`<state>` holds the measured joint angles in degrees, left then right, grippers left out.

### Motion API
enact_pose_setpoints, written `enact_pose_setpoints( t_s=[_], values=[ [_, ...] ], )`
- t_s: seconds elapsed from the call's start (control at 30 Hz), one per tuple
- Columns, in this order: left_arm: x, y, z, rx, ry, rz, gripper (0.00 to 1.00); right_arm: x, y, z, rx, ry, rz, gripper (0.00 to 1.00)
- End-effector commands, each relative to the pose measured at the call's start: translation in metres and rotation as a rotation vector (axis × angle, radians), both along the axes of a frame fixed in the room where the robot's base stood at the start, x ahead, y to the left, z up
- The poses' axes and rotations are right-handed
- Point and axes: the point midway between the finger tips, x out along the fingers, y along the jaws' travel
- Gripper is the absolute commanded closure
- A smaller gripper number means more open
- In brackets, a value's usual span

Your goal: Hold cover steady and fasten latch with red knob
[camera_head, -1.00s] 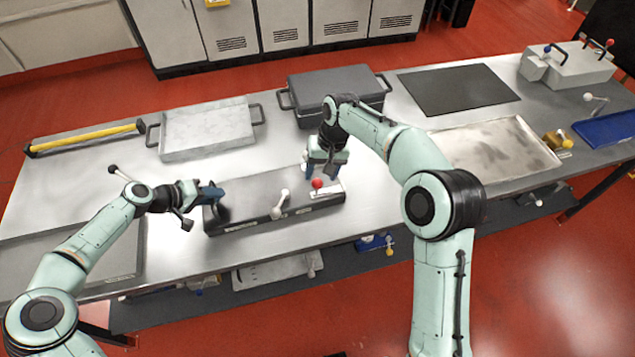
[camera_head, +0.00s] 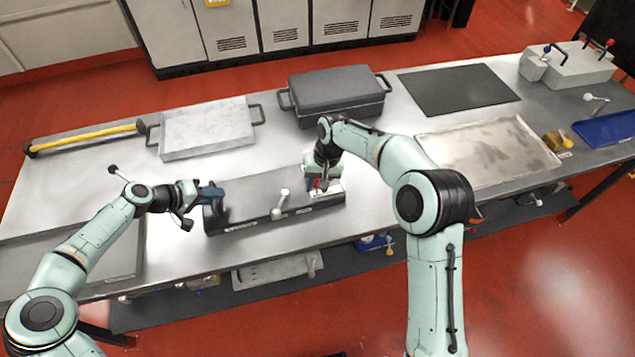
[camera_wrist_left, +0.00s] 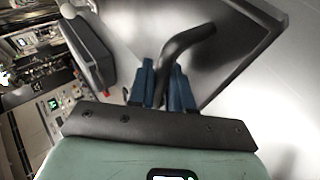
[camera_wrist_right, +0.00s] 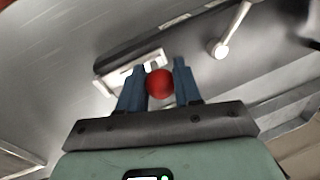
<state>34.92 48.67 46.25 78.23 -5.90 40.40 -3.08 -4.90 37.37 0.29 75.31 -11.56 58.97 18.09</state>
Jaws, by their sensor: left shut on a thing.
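The dark grey cover (camera_head: 250,188) lies flat on the bench and also fills much of the left wrist view (camera_wrist_left: 232,45). My left gripper (camera_head: 208,192) is shut on the black handle (camera_wrist_left: 188,42) at the cover's left end. My right gripper (camera_head: 317,184) is at the cover's right end. The red knob (camera_wrist_right: 159,87) sits between its blue fingers, which are apart with narrow gaps beside the knob. The latch plate (camera_wrist_right: 125,78) is pale, partly hidden by the fingers. A lever with a white knob (camera_head: 284,192) stands on the cover's front edge.
Behind the cover are a grey lidded case (camera_head: 335,95) and a pale marbled cover (camera_head: 207,130). A yellow bar (camera_head: 85,138) lies at the back left. A worn metal tray (camera_head: 488,155) and a black mat (camera_head: 457,89) lie to the right.

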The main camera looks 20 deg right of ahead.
Motion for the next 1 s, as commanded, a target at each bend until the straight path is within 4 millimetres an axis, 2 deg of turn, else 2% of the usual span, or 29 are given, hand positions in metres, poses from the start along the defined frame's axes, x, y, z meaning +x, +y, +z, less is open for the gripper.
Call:
enact_pose_setpoints(
  t_s=[0.03,0.3,0.57,0.6,0.63,0.67,1.0],
  values=[
    [-0.005,0.002,-0.012,0.008,0.019,-0.007,1.0,0.0,-0.001,-0.001,0.0,0.001,0.0,1.0],
    [-0.005,0.002,-0.012,0.008,0.019,-0.007,1.0,0.0,-0.037,0.0,-0.003,0.001,-0.004,1.0],
    [-0.005,0.002,-0.012,0.008,0.019,-0.007,1.0,0.001,-0.04,0.0,-0.004,0.0,-0.003,1.0],
    [-0.005,0.002,-0.012,0.008,0.019,-0.007,1.0,0.001,-0.04,0.0,-0.004,-0.001,-0.003,0.57],
    [-0.005,0.002,-0.012,0.008,0.019,-0.007,1.0,0.001,-0.04,0.0,-0.004,-0.001,-0.003,0.47],
    [-0.005,0.002,-0.012,0.008,0.019,-0.005,1.0,0.001,-0.039,0.0,-0.004,0.0,-0.002,0.43],
    [-0.005,0.002,-0.012,0.008,0.018,-0.006,1.0,0.001,-0.038,0.003,-0.001,-0.001,0.0,0.43]
  ],
)
